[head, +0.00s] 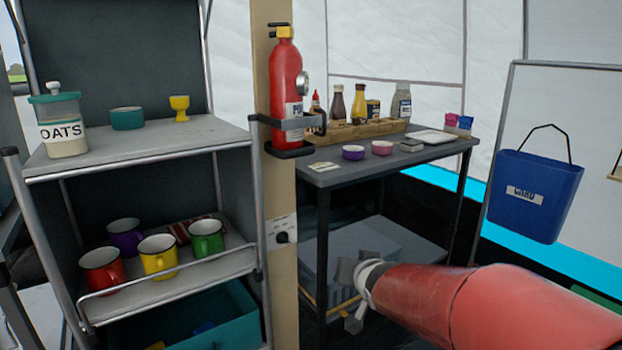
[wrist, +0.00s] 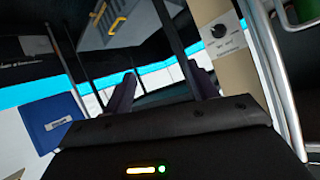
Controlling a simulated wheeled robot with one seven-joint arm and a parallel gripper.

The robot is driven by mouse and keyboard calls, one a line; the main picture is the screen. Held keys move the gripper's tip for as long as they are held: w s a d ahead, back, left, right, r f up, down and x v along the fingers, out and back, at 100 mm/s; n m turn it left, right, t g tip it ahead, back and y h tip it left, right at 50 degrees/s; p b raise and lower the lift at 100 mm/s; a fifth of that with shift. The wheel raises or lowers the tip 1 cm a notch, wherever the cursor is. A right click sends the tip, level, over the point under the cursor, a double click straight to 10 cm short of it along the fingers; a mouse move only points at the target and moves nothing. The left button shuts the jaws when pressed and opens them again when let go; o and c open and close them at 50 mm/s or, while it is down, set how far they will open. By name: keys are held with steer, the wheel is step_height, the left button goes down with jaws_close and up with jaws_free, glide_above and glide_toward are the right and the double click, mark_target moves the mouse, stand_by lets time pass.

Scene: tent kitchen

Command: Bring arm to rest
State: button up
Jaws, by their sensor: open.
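My red arm reaches in from the lower right of the head view. My gripper (head: 352,290) is at its end, in front of the dark side table and its lower shelf. In the wrist view, my gripper (wrist: 163,85) shows two dark fingers spread apart with nothing between them. The gripper is open and empty. In the head view the fingers are small and partly hidden by the wrist.
A metal shelf unit (head: 150,143) at left holds several mugs and an oats jar (head: 60,122). A fire extinguisher (head: 285,85) hangs on a post (head: 280,195). The side table (head: 345,172) carries condiments. A blue bin (head: 535,195) hangs at right.

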steer(key=s+d+g+p, duration=0.1)
steer(key=s+d+g, duration=0.2)
steer(key=s, duration=1)
steer(key=s+d+r+n+g+h+p, duration=0.1)
steer(key=s+d+g, duration=0.2)
steer(key=s, duration=1.1)
steer(key=shift+s+r+h, duration=0.25)
steer(key=shift+r+h, duration=0.05)
steer(key=shift+d, duration=0.1)
